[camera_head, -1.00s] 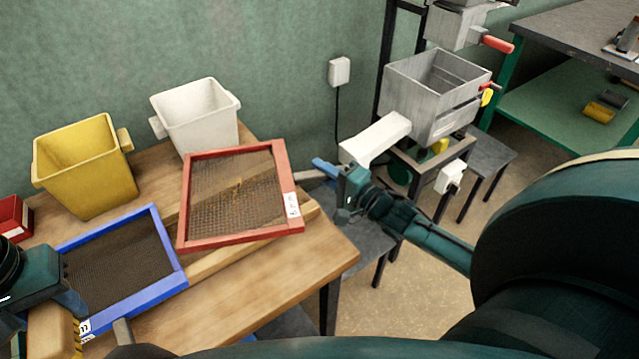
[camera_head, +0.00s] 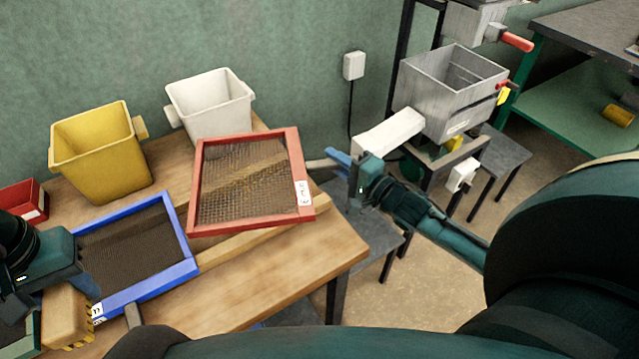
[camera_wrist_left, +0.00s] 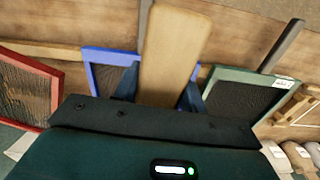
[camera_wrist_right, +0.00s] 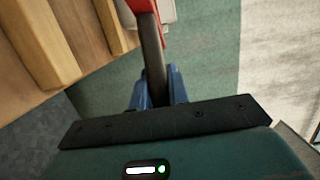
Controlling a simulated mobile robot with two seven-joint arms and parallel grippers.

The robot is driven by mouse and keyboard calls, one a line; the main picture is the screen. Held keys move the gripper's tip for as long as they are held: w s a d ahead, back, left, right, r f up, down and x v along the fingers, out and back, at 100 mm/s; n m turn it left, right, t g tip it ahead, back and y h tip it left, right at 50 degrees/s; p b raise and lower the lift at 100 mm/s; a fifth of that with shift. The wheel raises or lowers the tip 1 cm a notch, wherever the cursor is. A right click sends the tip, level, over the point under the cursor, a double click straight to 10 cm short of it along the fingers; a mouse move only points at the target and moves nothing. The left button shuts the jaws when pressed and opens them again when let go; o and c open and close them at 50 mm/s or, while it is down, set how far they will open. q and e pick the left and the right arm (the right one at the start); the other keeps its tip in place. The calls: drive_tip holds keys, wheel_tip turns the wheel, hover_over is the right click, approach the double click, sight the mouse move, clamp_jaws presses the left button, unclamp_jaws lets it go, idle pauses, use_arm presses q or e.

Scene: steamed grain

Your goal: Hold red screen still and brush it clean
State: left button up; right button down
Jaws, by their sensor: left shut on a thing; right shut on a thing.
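The red screen (camera_head: 298,165) has a red frame, dark mesh and a white label. It lies over wooden rails on the table, with brownish bits on its mesh. My right gripper (camera_head: 346,168) is shut on the screen's grey handle (camera_head: 320,163), at its right side; the handle also shows in the right wrist view (camera_wrist_right: 152,48). My left gripper (camera_head: 72,284) is shut on a wooden brush (camera_head: 68,318), which also shows in the left wrist view (camera_wrist_left: 172,45). The brush is at the blue screen's near left corner, apart from the red screen. Whether it touches the blue screen is unclear.
The blue screen (camera_head: 180,232) lies left of the red one. A yellow bin (camera_head: 100,155), a white bin (camera_head: 212,110) and a small red box (camera_head: 22,200) stand behind. A grey machine (camera_head: 450,100) is at the right. The table's front right (camera_head: 300,262) is bare.

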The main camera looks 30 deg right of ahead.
use_arm(q)
drive_tip(key=shift+f+b, duration=0.4)
drive_tip(key=shift+f, duration=0.05)
drive_tip(key=shift+r+p, duration=0.35)
drive_tip(key=shift+p, duration=0.05)
use_arm(e)
wheel_tip(320, 180, down, 6)
drive_tip(key=shift+f, duration=0.15)
drive_tip(key=shift+w, duration=0.1)
use_arm(q)
drive_tip(key=shift+f, duration=0.1)
use_arm(e)
drive_tip(key=shift+f, duration=0.15)
drive_tip(key=c, duration=1.3)
unclamp_jaws()
drive_tip(key=shift+f, duration=0.1)
drive_tip(key=shift+c, duration=0.2)
